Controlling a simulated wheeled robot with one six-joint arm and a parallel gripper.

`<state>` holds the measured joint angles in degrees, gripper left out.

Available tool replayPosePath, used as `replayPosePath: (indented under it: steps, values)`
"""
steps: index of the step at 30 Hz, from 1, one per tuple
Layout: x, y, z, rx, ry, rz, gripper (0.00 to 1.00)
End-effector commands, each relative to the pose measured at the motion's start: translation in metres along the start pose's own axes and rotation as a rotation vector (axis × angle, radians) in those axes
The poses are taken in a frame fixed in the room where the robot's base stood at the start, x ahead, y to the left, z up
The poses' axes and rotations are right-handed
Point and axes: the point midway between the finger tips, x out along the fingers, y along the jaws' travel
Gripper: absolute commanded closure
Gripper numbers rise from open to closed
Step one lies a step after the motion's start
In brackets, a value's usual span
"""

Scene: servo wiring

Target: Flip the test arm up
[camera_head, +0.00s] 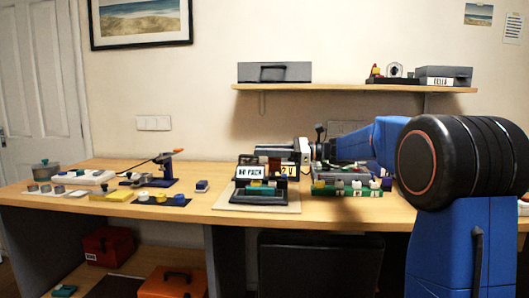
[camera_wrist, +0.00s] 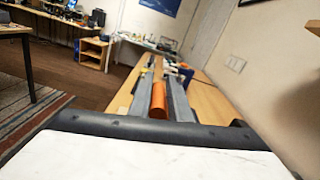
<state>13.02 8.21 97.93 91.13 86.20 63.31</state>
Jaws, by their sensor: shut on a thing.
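My gripper (camera_head: 268,148) reaches in from the right in the head view, above a small tester whose white sign (camera_head: 248,172) seems to read "NO PULSE". In the wrist view my gripper's two grey fingers (camera_wrist: 158,90) are closed on an orange cylindrical piece (camera_wrist: 158,101). I cannot tell for sure whether this piece is the test arm's grip. A dark reddish part (camera_head: 274,166) shows just below the fingers in the head view. The test arm's full shape and angle are hidden by my gripper and the tester's parts.
The tester stands on a pale mat (camera_head: 228,201) at the wooden bench's (camera_head: 210,165) front edge. A green strip (camera_head: 347,191) with white pieces lies to the right. A dark stand with an orange-tipped bar (camera_head: 168,168) is further left. A shelf (camera_head: 350,88) hangs above.

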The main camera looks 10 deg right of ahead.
Motion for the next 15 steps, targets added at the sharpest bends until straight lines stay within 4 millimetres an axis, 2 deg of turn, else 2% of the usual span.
replayPosePath:
  steps: [8,15]
  values:
    - [0.000,-0.003,0.001,0.023,0.001,0.000,1.00]
    - [0.000,-0.013,0.006,0.103,0.001,0.000,1.00]
